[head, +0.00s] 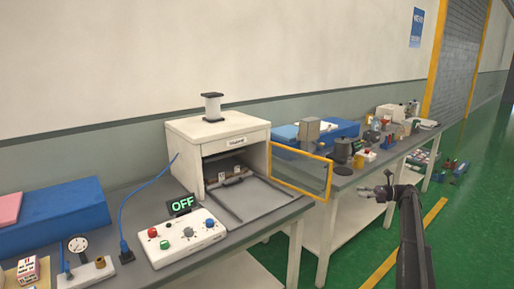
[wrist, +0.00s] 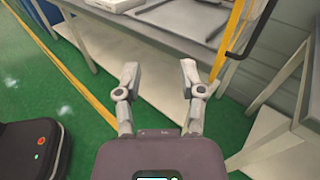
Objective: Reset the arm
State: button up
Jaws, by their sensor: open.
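My gripper (head: 375,191) shows in the head view at the right, at the end of my dark arm, out in front of the long bench. In the wrist view my gripper (wrist: 159,75) has its two fingers spread apart with nothing between them. Below it in that view are green floor and the bench's lower shelf. It is empty and clear of the bench items.
A white oven-like box (head: 218,134) stands on the bench with its yellow-framed glass door (head: 300,172) swung open towards my arm. A control box (head: 180,237) and an "OFF" display (head: 181,205) are in front. Green floor (head: 462,215) is free at right.

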jog(key=s+a+f+n+g+h+p, duration=0.15)
jog(key=s+a+f+n+h, duration=0.25)
jog(key=s+a, duration=0.6)
jog(key=s+a+f+n+g+h+p, duration=0.1)
jog(key=s+a+f+n+h+p, duration=0.3)
jog(key=s+a, duration=0.65)
jog(key=s+a+n+h+p, duration=0.1)
jog(key=s+n+h, duration=0.3)
jog(key=s, duration=0.5)
jog(key=s+a+n+h+p, duration=0.2)
jog(key=s+a+n+h, duration=0.2)
jog(key=s+n, duration=0.3)
jog(key=s+h, duration=0.1)
jog(key=s, duration=0.1)
jog(key=shift+s+a+f+n, duration=0.25)
jog(key=shift+s+a+n, duration=0.05)
jog(key=shift+s, duration=0.05)
jog(key=shift+d+g, duration=0.1)
jog(key=shift+g, duration=0.15)
